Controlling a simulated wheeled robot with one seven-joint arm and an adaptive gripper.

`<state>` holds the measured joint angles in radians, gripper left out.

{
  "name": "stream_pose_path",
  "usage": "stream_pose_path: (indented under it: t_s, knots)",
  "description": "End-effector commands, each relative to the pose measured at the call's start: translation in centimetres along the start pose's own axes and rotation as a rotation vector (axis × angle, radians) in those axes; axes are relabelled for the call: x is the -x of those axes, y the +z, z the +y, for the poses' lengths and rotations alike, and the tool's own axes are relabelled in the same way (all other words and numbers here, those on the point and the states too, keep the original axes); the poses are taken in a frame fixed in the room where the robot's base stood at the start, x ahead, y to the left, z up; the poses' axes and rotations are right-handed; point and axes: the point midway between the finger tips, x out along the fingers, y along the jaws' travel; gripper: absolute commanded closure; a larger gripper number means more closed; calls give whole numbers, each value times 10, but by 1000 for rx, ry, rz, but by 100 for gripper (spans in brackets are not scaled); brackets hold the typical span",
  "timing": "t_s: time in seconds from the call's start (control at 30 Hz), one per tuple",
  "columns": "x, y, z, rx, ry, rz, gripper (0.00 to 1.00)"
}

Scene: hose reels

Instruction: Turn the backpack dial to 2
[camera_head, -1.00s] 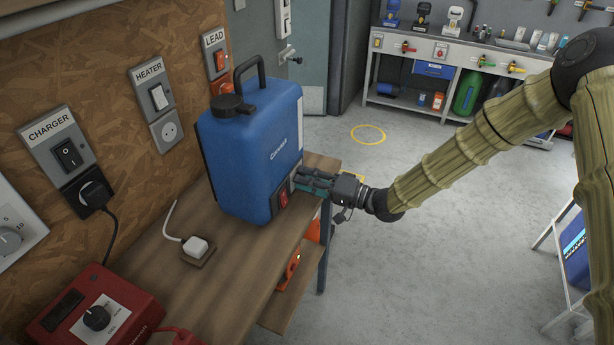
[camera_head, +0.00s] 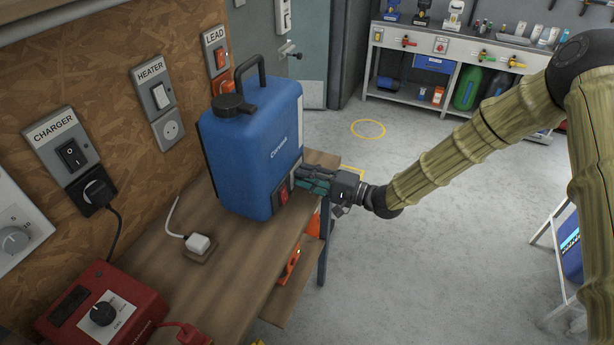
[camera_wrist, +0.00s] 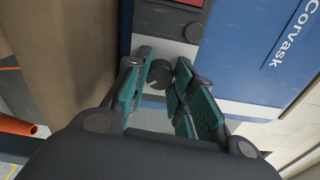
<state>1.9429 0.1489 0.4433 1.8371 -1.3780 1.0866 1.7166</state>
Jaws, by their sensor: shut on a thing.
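The blue backpack tank (camera_head: 255,145), with a black cap and handle, stands upright on the wooden bench. A red switch (camera_head: 283,198) is low on the side facing my arm. My gripper (camera_head: 300,180) is at that lower side, beside the switch. In the wrist view, its teal-padded fingers (camera_wrist: 158,88) are shut on the small dark round dial (camera_wrist: 158,73) on a pale grey panel. The dial is partly hidden by the fingers. I cannot read its numbers or setting. A second dark round part (camera_wrist: 194,32) sits near the red switch (camera_wrist: 190,2).
A red box with a black knob (camera_head: 103,313) stands at the front left. Wall switches and a charger plug (camera_head: 97,192) line the board.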

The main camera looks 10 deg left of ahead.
Motion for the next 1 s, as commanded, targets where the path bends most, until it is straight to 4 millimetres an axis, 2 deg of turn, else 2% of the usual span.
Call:
stream_pose_path:
  t_s: [0.23,0.27,0.37,0.77,0.87,1.0]
  knots:
    - [0,1,2,-2,2,0,99]
    - [0,1,2,-2,2,0,70]
    - [0,1,2,-2,2,0,53]
    - [4,0,0,0,1,1,53]
    - [14,-1,0,0,1,2,53]
    - [37,-1,0,0,0,2,53]
